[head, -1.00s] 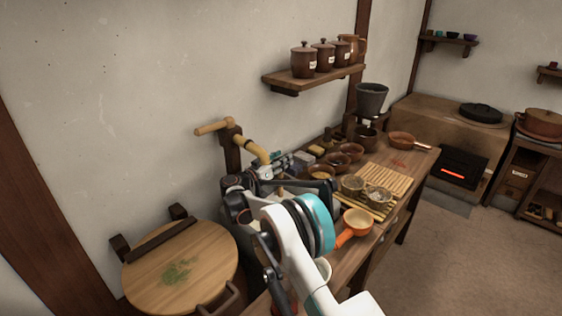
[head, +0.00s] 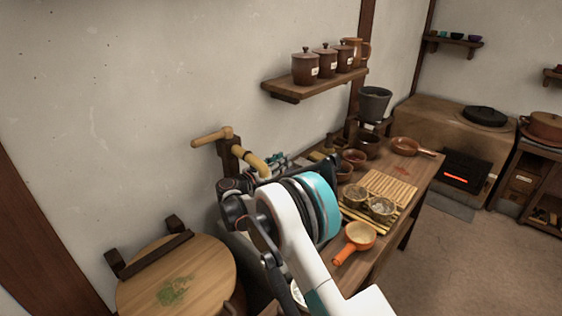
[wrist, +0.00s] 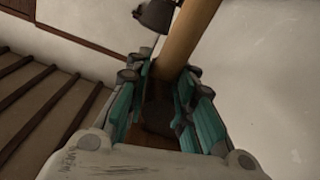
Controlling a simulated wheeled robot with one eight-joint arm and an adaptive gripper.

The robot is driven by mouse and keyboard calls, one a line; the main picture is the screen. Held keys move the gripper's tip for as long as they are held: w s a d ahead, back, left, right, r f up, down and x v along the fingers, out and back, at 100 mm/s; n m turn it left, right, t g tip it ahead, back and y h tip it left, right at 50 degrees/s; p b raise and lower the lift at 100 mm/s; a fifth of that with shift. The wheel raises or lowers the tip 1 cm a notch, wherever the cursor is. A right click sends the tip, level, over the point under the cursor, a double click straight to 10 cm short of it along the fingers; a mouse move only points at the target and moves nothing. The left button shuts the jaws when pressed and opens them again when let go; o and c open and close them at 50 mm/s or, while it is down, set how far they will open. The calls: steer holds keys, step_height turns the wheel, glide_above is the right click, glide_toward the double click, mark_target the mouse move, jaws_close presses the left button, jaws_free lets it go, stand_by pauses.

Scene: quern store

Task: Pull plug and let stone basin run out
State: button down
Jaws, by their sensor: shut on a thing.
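My gripper (wrist: 168,80) is shut, its teal pads closed around a dark brown piece (wrist: 157,115) that looks like the plug; the pads hide much of it. In the head view my gripper (head: 282,163) shows only as small teal bits beyond my arm, near the bamboo spout (head: 248,159). A tan pole, seemingly this spout, rises past the fingertips in the wrist view (wrist: 188,38). A grey edge left of my arm seems to be the stone basin (head: 238,243); my arm hides the rest, so its water and drain cannot be seen.
A round wooden lid (head: 205,268) stands at the lower left. On the bench at the right are an orange-handled pan (head: 357,240), small bowls and a slatted mat (head: 392,187). A shelf with jars (head: 315,84) hangs above. The floor at right is clear.

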steer(key=shift+r, duration=0.25)
steer(key=c, duration=1.4)
jaws_free()
steer(key=shift+c, duration=0.2)
steer(key=shift+s+d+r, duration=0.1)
steer(key=shift+r, duration=0.05)
steer(key=v, duration=1.2)
steer(key=shift+f, duration=0.2)
steer(key=shift+r, duration=0.1)
